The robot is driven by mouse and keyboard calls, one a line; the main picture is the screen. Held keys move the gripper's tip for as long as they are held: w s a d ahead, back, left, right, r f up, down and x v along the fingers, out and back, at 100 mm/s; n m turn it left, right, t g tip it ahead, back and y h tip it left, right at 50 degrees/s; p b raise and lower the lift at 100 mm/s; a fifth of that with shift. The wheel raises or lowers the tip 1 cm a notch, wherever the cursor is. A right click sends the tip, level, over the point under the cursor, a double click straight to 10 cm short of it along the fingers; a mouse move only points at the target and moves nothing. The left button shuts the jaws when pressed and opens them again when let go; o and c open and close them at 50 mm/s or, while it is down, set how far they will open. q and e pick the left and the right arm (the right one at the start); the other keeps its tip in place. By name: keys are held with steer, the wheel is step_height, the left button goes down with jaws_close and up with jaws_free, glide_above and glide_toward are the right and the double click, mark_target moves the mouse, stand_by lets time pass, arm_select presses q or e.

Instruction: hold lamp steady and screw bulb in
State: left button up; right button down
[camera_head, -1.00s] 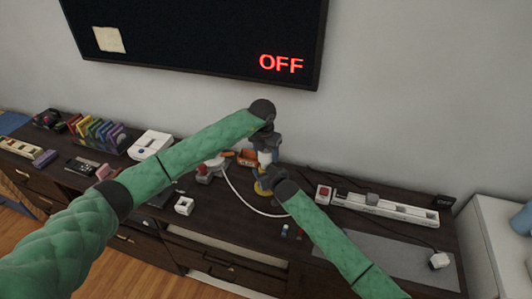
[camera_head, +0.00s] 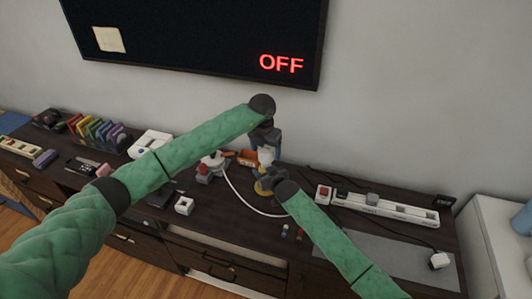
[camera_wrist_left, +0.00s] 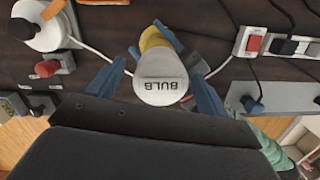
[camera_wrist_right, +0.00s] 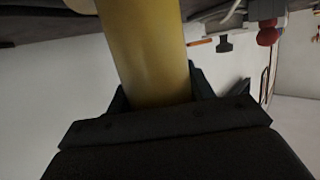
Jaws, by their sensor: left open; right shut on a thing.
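The white bulb (camera_wrist_left: 160,82), marked BULB, sits on top of the yellow lamp (camera_wrist_left: 153,38); how deep its thread sits is hidden. In the head view the bulb (camera_head: 266,155) shows just above the lamp (camera_head: 262,188), partly covered by my arms. My left gripper (camera_wrist_left: 158,76) is open above the bulb, one blue finger on each side, with gaps visible. My right gripper (camera_wrist_right: 155,92) is shut on the yellow lamp body (camera_wrist_right: 145,50), which fills the space between its fingers. The lamp seems upright.
A white power strip (camera_head: 385,207) and a red switch (camera_wrist_left: 253,44) lie to the right. A white cable (camera_head: 236,195) curves around the lamp. A grey mat (camera_head: 375,258) lies at the front right.

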arm_select(q)
steer(key=r, duration=0.6)
steer(key=s+r, duration=0.1)
steer(key=r, duration=0.3)
steer(key=shift+a, duration=0.3)
arm_select(e)
steer(key=shift+c, duration=2.4)
jaws_free()
arm_select(q)
steer(key=shift+f, duration=0.1)
steer(key=shift+f+b, duration=0.3)
steer(key=shift+b, duration=0.05)
arm_select(e)
steer(key=shift+s+d, duration=0.3)
steer(key=shift+s, duration=0.3)
arm_select(q)
steer(key=shift+f+b, duration=0.9)
arm_select(e)
steer(key=v, duration=0.6)
steer(key=shift+r, duration=0.25)
arm_select(q)
steer(key=shift+f, duration=0.1)
arm_select(e)
steer(key=shift+s+d, duration=0.1)
steer(key=shift+s, duration=0.1)
